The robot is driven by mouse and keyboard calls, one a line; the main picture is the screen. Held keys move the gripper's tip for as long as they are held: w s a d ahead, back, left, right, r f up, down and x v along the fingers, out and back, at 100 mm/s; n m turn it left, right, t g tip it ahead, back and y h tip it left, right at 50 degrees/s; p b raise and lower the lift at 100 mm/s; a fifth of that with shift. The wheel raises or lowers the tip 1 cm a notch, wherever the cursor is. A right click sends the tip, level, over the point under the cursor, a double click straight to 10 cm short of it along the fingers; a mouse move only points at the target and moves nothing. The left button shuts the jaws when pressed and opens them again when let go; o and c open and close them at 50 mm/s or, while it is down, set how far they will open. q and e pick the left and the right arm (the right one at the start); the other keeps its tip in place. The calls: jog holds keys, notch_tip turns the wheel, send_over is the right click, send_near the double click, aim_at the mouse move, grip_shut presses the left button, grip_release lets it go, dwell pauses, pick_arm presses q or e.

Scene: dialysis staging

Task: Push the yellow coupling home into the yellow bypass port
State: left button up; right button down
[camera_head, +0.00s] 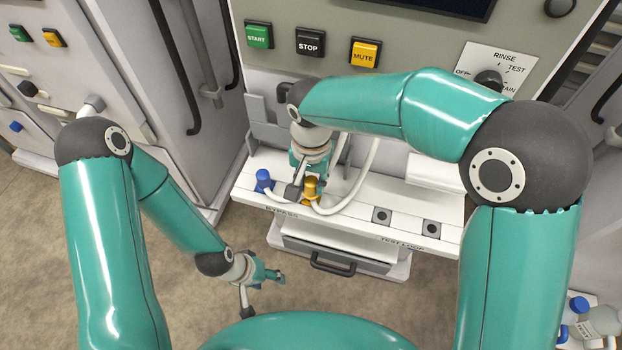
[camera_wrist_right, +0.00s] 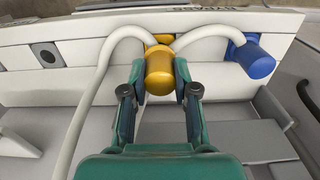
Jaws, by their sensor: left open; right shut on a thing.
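The yellow coupling (camera_head: 311,186) stands at the shelf's front strip, by the BYPASS lettering, with a pale hose leading off it. In the right wrist view the coupling (camera_wrist_right: 159,73) is a yellow cylinder between my right fingertips. My right gripper (camera_wrist_right: 159,78) is shut on its sides; it also shows in the head view (camera_head: 303,188). A second yellow piece (camera_wrist_right: 157,39) shows just behind the coupling, partly hidden; I cannot tell whether it is the port or how deep the coupling sits. My left gripper (camera_head: 262,290) is open and empty, low above the floor.
A blue coupling (camera_head: 264,180) with a hose sits left of the yellow one. Two dark square sockets (camera_head: 382,215) (camera_head: 431,228) lie further right on the white shelf (camera_head: 345,209). A drawer handle (camera_head: 333,264) is below. Open floor surrounds my left gripper.

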aim_at(311, 181)
jog(key=shift+f+b, duration=0.85)
jog(key=shift+f, duration=0.3)
jog(key=c, duration=0.8)
grip_release()
notch_tip(311, 181, up, 12)
jog(key=shift+f, duration=0.1)
